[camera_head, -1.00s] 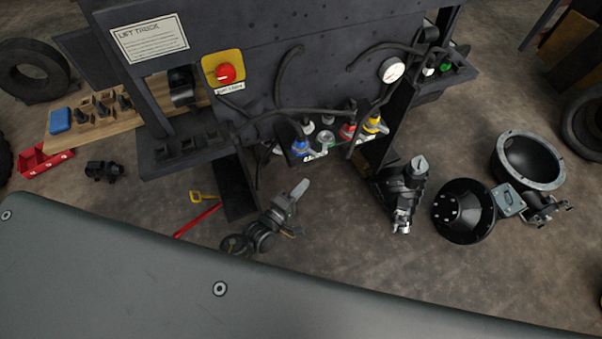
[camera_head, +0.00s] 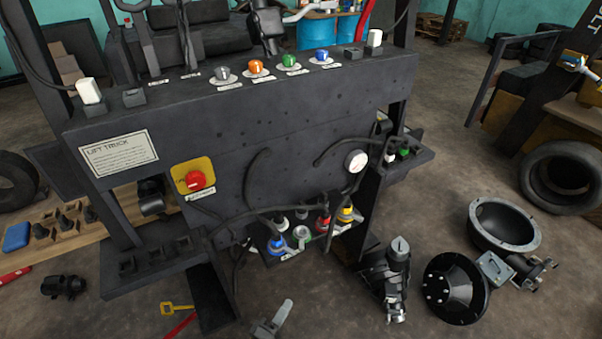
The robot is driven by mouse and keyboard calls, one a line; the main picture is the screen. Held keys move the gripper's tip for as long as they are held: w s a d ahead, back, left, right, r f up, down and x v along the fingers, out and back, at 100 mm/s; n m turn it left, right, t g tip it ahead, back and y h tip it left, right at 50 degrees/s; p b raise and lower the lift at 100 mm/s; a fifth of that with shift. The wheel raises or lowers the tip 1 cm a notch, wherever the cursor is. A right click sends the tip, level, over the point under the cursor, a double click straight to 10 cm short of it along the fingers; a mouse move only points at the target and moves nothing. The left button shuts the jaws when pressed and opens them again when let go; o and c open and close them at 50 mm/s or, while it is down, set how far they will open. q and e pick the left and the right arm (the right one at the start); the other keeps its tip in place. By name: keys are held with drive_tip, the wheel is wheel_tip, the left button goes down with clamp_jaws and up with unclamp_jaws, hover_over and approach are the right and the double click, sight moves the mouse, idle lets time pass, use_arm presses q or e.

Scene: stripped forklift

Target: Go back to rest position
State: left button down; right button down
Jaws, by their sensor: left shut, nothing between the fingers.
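My left gripper (camera_head: 284,310) shows at the bottom edge of the head view, left of centre. Its narrow grey fingers point up and to the right. The fingers are together and nothing shows between them. The picture's lower edge cuts off its wrist and arm. It appears in front of the stripped forklift's dark panel (camera_head: 240,130), below the row of coloured caps (camera_head: 302,235), and apart from both. My right gripper is not in view.
A yellow key-shaped piece (camera_head: 176,308) lies left of the gripper. A dark motor-like part (camera_head: 385,280), a black dome (camera_head: 455,287) and a grey-rimmed housing (camera_head: 504,226) lie on the floor at right. A tyre (camera_head: 562,178) lies farther right.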

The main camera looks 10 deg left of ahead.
use_arm(q)
drive_tip(key=s+a+f+m+g+y, duration=0.1)
drive_tip(key=s+f+m+g, duration=0.25)
drive_tip(key=f, duration=0.45)
drive_tip(key=s+a+f+m+g+y+b, duration=0.1)
drive_tip(key=s+f+m+g, duration=0.15)
drive_tip(key=s+f, duration=0.4)
drive_tip(key=s+a+f+m+g+y, duration=0.1)
drive_tip(key=s+f+m+g, duration=0.2)
drive_tip(key=f, duration=0.7)
drive_tip(key=s+a+f+m+g+y+b, duration=0.1)
drive_tip(key=s+a+f+m+g+y, duration=0.1)
drive_tip(key=s+a+f, duration=0.5)
drive_tip(key=s+a+f+m+g+y+b, duration=0.1)
drive_tip(key=s+a+f+m+g, duration=0.3)
drive_tip(key=s, duration=0.9)
drive_tip(key=a+f+y, duration=0.1)
drive_tip(key=a+f, duration=0.2)
drive_tip(key=a, duration=0.2)
drive_tip(key=shift+s+a+f+m+b, duration=0.15)
drive_tip(key=shift+s+f+m+b, duration=0.15)
drive_tip(key=shift+s, duration=0.05)
